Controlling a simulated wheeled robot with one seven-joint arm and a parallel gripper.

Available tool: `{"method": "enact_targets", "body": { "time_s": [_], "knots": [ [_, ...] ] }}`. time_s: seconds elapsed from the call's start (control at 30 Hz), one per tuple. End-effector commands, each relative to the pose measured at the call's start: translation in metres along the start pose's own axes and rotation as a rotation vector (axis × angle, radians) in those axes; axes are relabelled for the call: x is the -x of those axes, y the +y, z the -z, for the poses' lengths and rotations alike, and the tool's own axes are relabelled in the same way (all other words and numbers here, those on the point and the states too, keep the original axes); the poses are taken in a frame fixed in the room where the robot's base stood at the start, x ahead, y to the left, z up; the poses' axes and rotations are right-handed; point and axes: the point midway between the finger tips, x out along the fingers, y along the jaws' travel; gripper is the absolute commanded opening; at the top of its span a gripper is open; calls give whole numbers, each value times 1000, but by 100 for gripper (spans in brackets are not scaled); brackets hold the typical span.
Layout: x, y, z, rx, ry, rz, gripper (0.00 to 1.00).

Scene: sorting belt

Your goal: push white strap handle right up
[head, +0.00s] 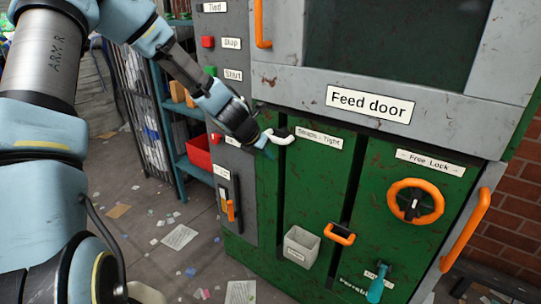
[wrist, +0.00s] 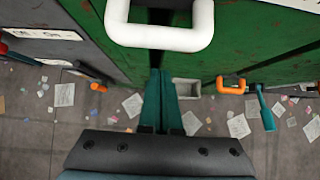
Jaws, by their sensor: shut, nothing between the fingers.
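The white strap handle (head: 283,138) is on the green front of the machine, at the upper end of a dark vertical slot (head: 280,190). In the wrist view the handle (wrist: 160,38) is large at the top, a rounded loop with a dark recess behind its bar. My gripper (head: 264,144) is at the handle's left side in the head view. In the wrist view its teal fingers (wrist: 160,76) are together and empty, with their tips just below the handle's lower bar. I cannot tell whether they touch it.
An orange handle (head: 339,234) sits low in a second slot, beside a grey open box (head: 301,247). An orange wheel (head: 414,202) and a teal handle (head: 377,284) are at the right. A grey switch panel (head: 231,165) is at the left. Paper scraps litter the floor.

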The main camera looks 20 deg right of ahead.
Motion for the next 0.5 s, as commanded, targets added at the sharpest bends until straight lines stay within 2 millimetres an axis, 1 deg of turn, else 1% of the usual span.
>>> {"method": "enact_targets", "body": {
  "time_s": [0.03, 0.3, 0.5],
  "knots": [
    [12, 1, -4, -4, -6, -6, 0],
    [58, 1, -2, -3, -4, -7, 0],
    [84, 0, -2, -2, -2, -4, 0]
  ]
}}
